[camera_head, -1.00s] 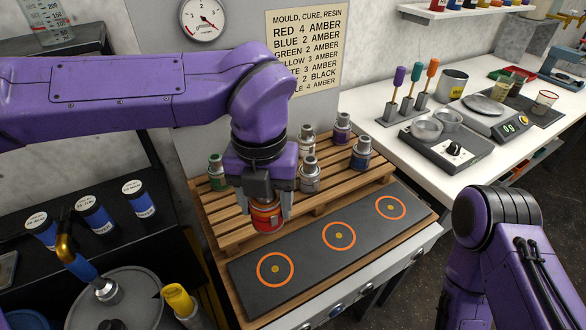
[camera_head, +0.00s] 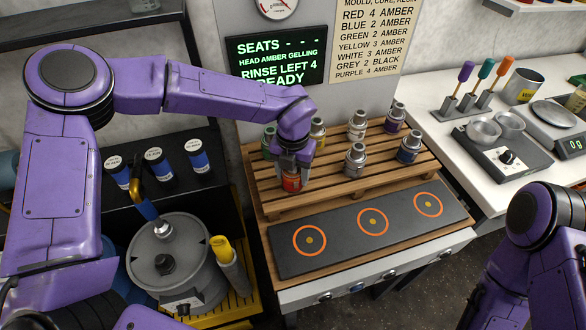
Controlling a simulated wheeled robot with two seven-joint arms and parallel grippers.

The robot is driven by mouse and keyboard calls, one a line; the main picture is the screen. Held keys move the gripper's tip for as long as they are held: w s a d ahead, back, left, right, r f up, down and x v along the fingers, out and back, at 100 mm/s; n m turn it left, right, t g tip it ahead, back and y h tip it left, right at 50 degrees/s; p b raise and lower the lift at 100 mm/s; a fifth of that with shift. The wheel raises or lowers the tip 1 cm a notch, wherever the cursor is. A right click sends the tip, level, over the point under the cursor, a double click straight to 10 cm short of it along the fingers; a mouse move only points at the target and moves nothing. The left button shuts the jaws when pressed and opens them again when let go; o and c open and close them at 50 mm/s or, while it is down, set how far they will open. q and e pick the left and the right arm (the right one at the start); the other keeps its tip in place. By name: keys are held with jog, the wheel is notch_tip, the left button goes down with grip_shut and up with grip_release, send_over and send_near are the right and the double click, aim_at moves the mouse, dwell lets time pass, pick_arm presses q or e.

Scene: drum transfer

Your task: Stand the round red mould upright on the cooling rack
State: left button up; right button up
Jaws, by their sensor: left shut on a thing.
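The round red mould (camera_head: 291,184) is in my left gripper (camera_head: 292,172), which is shut on it from above. The mould looks upright, at the front left of the slatted wooden cooling rack (camera_head: 330,187). I cannot tell whether its base touches the slats or hangs just above them. The gripper hides its upper part. My right arm shows at the lower right, but its gripper is out of view.
Several other moulds stand on the rack, among them a green one (camera_head: 268,142) and a blue one (camera_head: 409,148). A dark mat (camera_head: 340,240) with three orange rings lies in front. A lit screen (camera_head: 275,60) hangs behind. A round-lidded pot (camera_head: 168,265) stands left.

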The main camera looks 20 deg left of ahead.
pick_arm(q)
jog(key=shift+f, duration=0.1)
jog(key=o, duration=1.3)
notch_tip(320, 180, up, 12)
jog(key=shift+r+b, duration=0.2)
jog(key=shift+b, duration=0.75)
